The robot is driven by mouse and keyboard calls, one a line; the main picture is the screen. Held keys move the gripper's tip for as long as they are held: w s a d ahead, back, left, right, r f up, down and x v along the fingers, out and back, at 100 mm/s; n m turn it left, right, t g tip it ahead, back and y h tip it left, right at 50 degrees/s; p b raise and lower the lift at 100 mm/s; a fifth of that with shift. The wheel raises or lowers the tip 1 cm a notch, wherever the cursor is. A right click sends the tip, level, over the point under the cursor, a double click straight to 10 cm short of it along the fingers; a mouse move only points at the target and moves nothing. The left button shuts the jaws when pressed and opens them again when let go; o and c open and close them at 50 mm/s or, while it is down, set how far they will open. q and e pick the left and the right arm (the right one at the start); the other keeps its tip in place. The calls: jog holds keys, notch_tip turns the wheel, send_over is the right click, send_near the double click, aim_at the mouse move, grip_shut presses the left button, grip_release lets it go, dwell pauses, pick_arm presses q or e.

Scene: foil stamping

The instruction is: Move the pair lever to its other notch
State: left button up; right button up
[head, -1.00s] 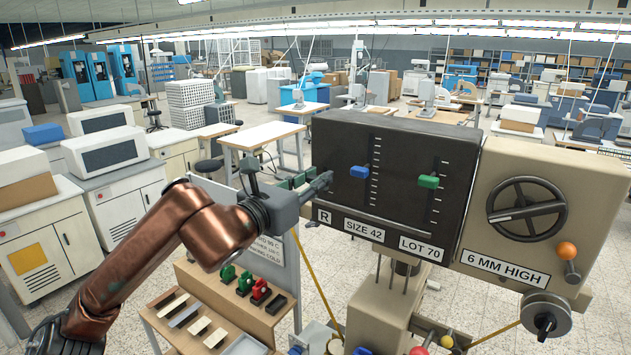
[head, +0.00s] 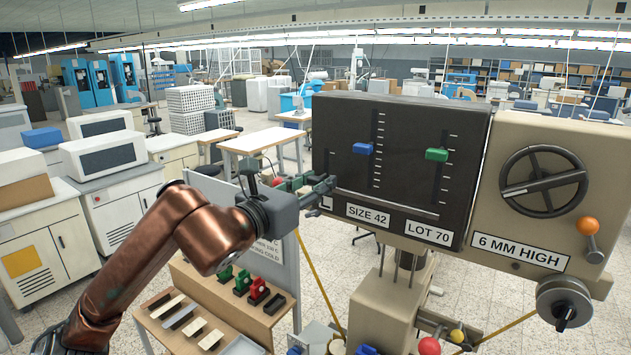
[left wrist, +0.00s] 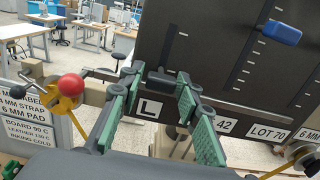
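The dark panel (head: 400,130) faces me and its pair plate reads L (left wrist: 149,108). A dark lever knob (left wrist: 161,80) stands just above that plate in the left wrist view; I take it as the pair lever. My left gripper (left wrist: 160,82) has its green-padded fingers spread, one on each side of the knob. Narrow gaps seem to show, but I cannot tell whether a finger touches it. In the head view the left gripper (head: 325,187) is at the panel's lower left corner, and the knob is hidden behind it. My right gripper is not in view.
A blue slider (head: 362,148) and a green slider (head: 437,155) sit in upright slots on the panel. A handwheel (head: 545,182) and an orange-knobbed crank (head: 587,226) are at right. A red ball (left wrist: 71,85) is left of the fingers. A wooden rack (head: 220,305) stands below.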

pick_arm(q)
jog(key=shift+o, duration=1)
jog(key=shift+r, duration=0.1)
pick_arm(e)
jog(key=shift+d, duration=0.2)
pick_arm(q)
jog(key=shift+s, duration=0.1)
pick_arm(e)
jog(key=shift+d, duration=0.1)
pick_arm(q)
jog(key=v, duration=1.2)
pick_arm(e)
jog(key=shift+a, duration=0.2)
